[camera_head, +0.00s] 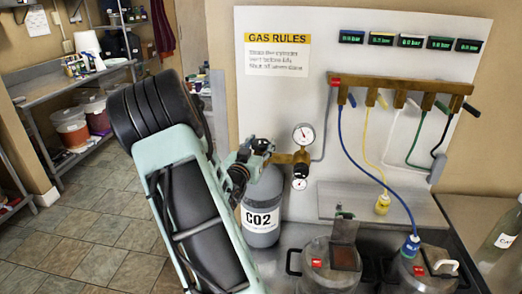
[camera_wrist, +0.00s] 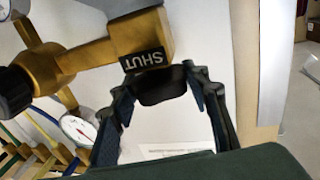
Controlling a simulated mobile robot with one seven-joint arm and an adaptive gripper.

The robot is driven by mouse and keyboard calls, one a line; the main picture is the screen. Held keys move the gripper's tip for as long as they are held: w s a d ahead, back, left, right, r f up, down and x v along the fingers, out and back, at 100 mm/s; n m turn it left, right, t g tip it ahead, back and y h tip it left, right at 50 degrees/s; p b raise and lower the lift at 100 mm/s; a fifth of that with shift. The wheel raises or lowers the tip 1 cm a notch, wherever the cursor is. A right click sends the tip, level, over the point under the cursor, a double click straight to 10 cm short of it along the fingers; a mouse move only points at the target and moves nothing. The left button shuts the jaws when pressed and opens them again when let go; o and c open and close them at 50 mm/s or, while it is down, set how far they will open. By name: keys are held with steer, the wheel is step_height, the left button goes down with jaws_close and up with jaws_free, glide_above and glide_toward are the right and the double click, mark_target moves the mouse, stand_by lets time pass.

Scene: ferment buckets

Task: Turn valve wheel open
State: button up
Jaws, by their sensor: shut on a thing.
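The black valve wheel (camera_wrist: 162,86) sits on the end of a brass valve body (camera_wrist: 105,58) in the wrist view. A black label on the brass beside the wheel reads SHUT (camera_wrist: 143,60). My gripper (camera_wrist: 158,98) has its two fingers on either side of the wheel and is shut on it. In the head view my gripper (camera_head: 247,165) is at the top of the grey CO2 cylinder (camera_head: 262,220), left of the brass regulator (camera_head: 292,158). My arm and fingers hide most of the wheel there.
Two round gauges (camera_head: 303,135) stand close to the right of my gripper. A brass manifold (camera_head: 400,90) with colored hoses hangs on the white panel. Lidded buckets (camera_head: 330,268) stand at lower right. Open tiled floor (camera_head: 85,235) lies to the left.

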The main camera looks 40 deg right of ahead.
steer(key=shift+r+n+t, duration=0.1)
steer(key=shift+n+t, duration=0.2)
steer(key=shift+t, duration=0.1)
steer(key=o, duration=1.2)
steer(key=shift+a, duration=0.1)
steer(key=v, duration=1.2)
steer(key=shift+r, duration=0.1)
